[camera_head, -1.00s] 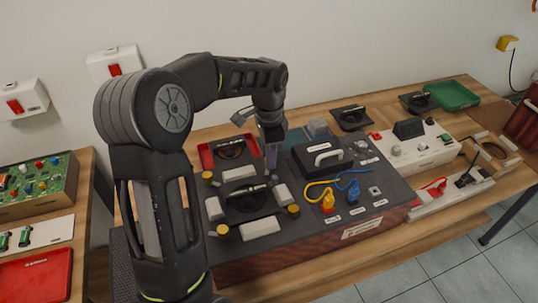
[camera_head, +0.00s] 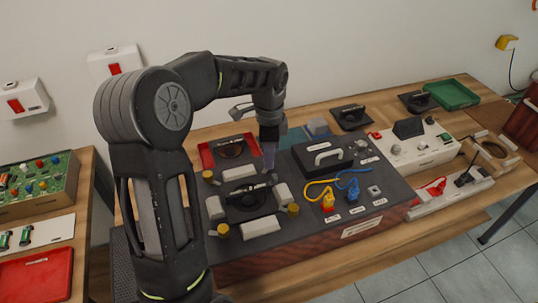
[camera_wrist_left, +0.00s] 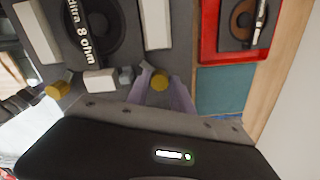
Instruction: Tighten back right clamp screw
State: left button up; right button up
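A black speaker (camera_head: 247,205) lies in a clamp fixture with pale blocks around it; it also shows in the left wrist view (camera_wrist_left: 92,28). The back right clamp screw (camera_wrist_left: 159,81) has a yellow knob, seen between my left fingertips. In the head view my fingers hide this knob. My left gripper (camera_head: 269,157) points down at the fixture's back right corner. Its fingers (camera_wrist_left: 162,88) lie close against both sides of the knob and appear shut on it. Other yellow clamp screws are at front right (camera_head: 293,209), front left (camera_head: 223,230) and back left (camera_head: 208,176). My right gripper is not in view.
A red tray (camera_head: 205,155) lies behind the fixture. A black case with a handle (camera_head: 322,157) stands to its right, with yellow (camera_head: 321,192) and blue (camera_head: 353,181) cables in front. A green tray (camera_head: 453,95) is at the far right.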

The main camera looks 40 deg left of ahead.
pick_arm(q)
jog(key=o, duration=0.3)
jog(key=shift+o, duration=0.2)
notch_tip(320, 180, up, 8)
jog(key=shift+f+b, duration=0.1)
jog(key=shift+b, duration=0.3)
jog(key=shift+f, duration=0.1)
dwell(0.4)
